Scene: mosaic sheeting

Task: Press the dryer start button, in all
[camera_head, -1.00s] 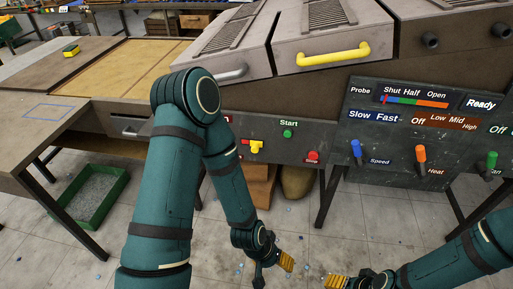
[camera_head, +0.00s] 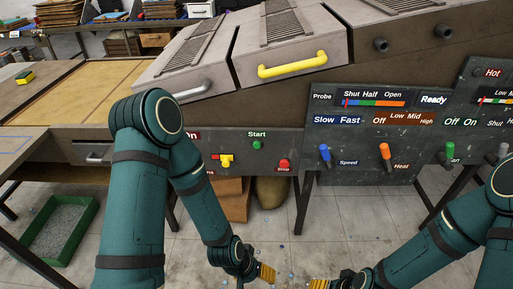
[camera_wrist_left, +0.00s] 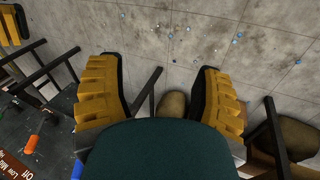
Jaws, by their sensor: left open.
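The green start button (camera_head: 257,145) sits under the white "Start" label on the dark front panel of the dryer. A red stop button (camera_head: 284,163) is to its lower right and a yellow valve-like handle (camera_head: 226,160) to its lower left. My left gripper (camera_head: 262,275) hangs low in front of the panel, below the buttons and apart from them. The left wrist view shows its two yellow-padded fingers (camera_wrist_left: 160,98) spread with nothing between them. My right gripper (camera_head: 328,284) is at the bottom edge, only partly in view, its opening unclear.
A second panel (camera_head: 350,150) to the right carries blue, orange and green levers. A yellow bar handle (camera_head: 292,65) is on the hood above. A green tray (camera_head: 60,232) lies on the floor at left. Table legs stand below the panel; the floor between is mostly open.

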